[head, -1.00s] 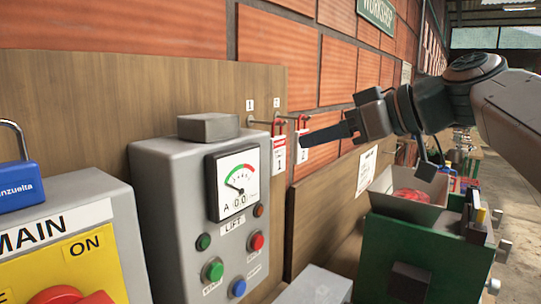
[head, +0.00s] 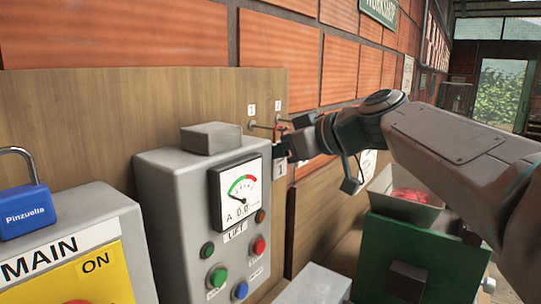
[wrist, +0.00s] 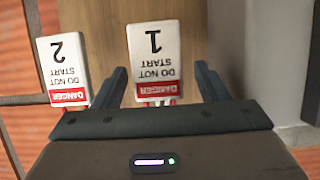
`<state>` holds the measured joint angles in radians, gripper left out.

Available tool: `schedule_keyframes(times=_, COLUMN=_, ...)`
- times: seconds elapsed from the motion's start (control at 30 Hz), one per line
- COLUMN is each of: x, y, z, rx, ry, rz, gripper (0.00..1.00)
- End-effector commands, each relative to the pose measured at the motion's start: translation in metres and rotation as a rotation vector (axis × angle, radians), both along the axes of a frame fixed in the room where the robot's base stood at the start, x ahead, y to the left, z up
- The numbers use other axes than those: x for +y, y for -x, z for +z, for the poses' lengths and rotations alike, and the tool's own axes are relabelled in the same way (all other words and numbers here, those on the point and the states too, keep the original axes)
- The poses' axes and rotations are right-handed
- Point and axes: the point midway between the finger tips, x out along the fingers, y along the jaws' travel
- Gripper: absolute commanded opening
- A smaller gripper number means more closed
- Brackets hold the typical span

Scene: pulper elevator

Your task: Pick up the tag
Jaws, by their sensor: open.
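Two white tags with red DANGER bands and "DO NOT START" lettering hang at the wooden board. In the wrist view, the tag numbered 1 (wrist: 155,52) is upside down between the two fingers of my open gripper (wrist: 163,70). A gap shows on either side of it. The tag numbered 2 (wrist: 64,68) is just left of the left finger, outside the jaws. In the head view, my gripper (head: 288,150) is at the board behind the lift panel. A strip of tag 1 (head: 281,170) shows below it; tag 2 is hidden by my arm.
The grey lift control panel (head: 172,200) with meter and buttons stands close left of my gripper. The main switch box with a blue padlock (head: 27,203) is further left. A green cabinet (head: 430,240) and an open bin (head: 385,200) stand below my arm.

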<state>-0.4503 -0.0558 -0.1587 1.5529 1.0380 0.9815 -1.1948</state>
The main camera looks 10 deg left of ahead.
Motion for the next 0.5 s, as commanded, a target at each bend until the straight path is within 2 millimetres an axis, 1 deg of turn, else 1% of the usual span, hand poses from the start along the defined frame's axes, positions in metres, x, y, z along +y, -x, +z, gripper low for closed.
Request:
schedule_keyframes(times=0.07, x=-0.0001, y=0.0000, z=-0.0003, rx=0.000, ry=0.000, rz=0.000, gripper=0.67)
schedule_keyframes(times=0.17, x=-0.0002, y=0.0000, z=-0.0002, rx=0.000, ry=0.000, rz=0.000, gripper=0.42)
schedule_keyframes(times=0.2, x=-0.0003, y=-0.0001, z=-0.0001, rx=0.000, ry=0.000, rz=0.000, gripper=0.31)
schedule_keyframes(times=0.23, x=-0.0003, y=-0.0001, z=-0.0001, rx=0.000, ry=0.000, rz=0.000, gripper=0.23)
schedule_keyframes(times=0.27, x=-0.0004, y=0.0000, z=-0.0001, rx=0.000, ry=0.000, rz=0.000, gripper=0.20)
schedule_keyframes(times=0.5, x=-0.0005, y=0.0000, z=0.0003, rx=0.000, ry=0.000, rz=-0.001, gripper=0.19)
